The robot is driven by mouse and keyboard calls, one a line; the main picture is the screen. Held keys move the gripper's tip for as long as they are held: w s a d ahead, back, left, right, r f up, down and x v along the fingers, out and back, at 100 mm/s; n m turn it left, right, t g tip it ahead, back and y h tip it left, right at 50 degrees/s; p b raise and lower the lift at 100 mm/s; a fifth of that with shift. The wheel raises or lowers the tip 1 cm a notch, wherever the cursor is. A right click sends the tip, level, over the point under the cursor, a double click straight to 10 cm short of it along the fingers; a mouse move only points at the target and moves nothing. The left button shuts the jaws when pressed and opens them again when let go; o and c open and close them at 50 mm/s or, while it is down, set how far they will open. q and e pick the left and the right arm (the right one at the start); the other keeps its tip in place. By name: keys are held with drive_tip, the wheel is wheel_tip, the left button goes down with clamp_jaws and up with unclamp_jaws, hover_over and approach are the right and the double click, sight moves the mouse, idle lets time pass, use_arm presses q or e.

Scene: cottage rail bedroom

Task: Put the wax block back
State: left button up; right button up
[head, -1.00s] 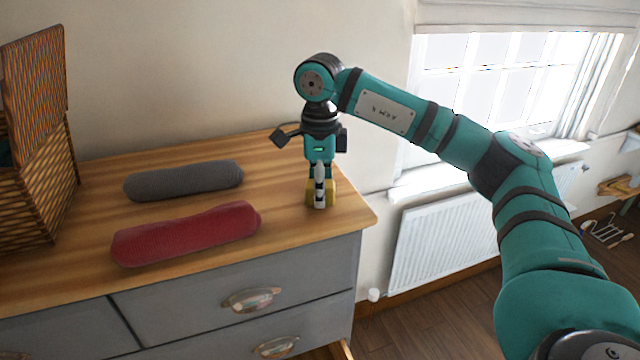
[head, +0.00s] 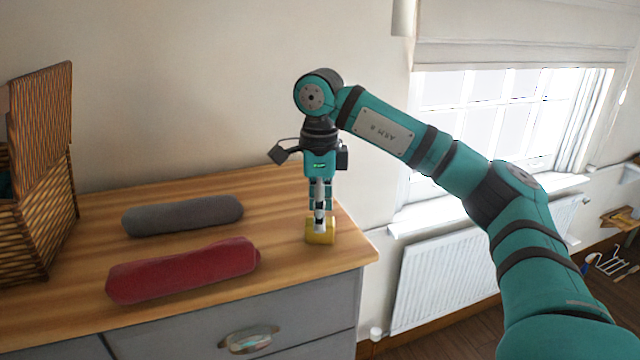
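The wax block (head: 321,236) is a small yellow block. It rests on the wooden dresser top (head: 285,262) near the right front corner. My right gripper (head: 320,222) points straight down just above the block, with its fingertips overlapping the block's upper part in the picture. The fingers are seen nearly edge-on; they look parted and do not appear to hold the block. My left gripper is not in view.
A dark red roll (head: 183,271) and a grey roll (head: 183,215) lie left of the block. An open wicker basket (head: 22,230) stands at the far left. The wall is close behind. Bare wood surrounds the block, with the dresser's right edge close by.

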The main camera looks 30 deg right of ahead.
wheel_tip(320, 180, up, 9)
drive_tip(key=p, duration=0.1)
drive_tip(key=shift+f, duration=0.2)
